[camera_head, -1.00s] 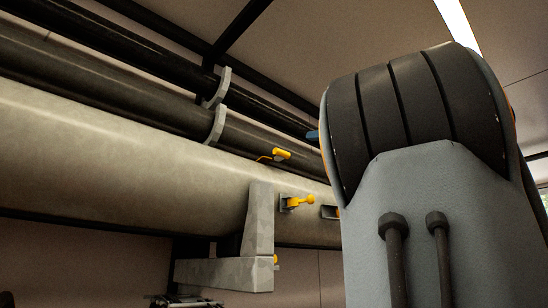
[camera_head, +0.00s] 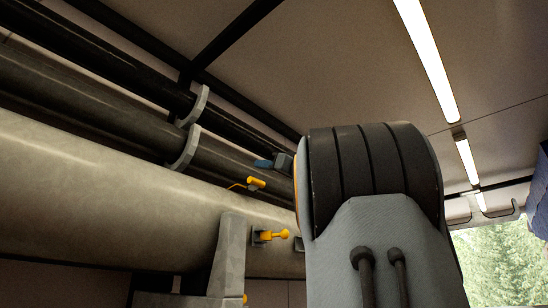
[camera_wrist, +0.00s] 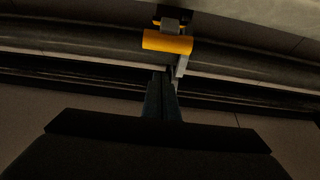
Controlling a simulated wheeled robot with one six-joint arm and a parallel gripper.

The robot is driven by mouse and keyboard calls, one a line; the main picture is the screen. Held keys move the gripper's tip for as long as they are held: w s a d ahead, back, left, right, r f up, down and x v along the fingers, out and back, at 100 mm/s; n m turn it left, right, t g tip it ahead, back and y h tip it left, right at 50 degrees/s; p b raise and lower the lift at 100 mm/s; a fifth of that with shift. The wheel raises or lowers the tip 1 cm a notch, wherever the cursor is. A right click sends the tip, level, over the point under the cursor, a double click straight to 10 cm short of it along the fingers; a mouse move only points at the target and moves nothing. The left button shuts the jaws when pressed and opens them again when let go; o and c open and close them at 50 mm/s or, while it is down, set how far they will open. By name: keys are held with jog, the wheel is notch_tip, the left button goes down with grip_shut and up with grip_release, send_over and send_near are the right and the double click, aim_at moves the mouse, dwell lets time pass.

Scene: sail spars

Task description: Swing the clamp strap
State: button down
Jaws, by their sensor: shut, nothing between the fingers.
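A yellow grip (camera_head: 256,183) with a thin yellow strip at its left sits along the top of the big pale spar (camera_head: 120,190). I cannot tell for certain which part is the clamp strap. In the wrist view a yellow cylinder (camera_wrist: 168,42), probably this grip, lies crosswise ahead of my fingers, with a grey piece (camera_wrist: 179,70) beside it. My gripper (camera_head: 264,163) shows its blue fingertips just above the yellow grip in the head view. In the wrist view my gripper (camera_wrist: 160,80) is shut and empty, its tips a little short of the cylinder.
Dark spars (camera_head: 90,100) run along the wall, with grey curved holders (camera_head: 186,148) around them. A grey upright bracket (camera_head: 228,255) stands before the pale spar. A yellow knob (camera_head: 276,234) sticks out beside it. Ceiling lamps (camera_head: 428,60) and a bright opening (camera_head: 500,255) are at right.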

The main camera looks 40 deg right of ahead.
jog(key=shift+f+p, duration=0.5)
jog(key=shift+f, duration=1.4)
jog(key=shift+s+d+f+b, duration=0.1)
jog(key=shift+f+b, duration=0.05)
jog(key=shift+b, duration=0.3)
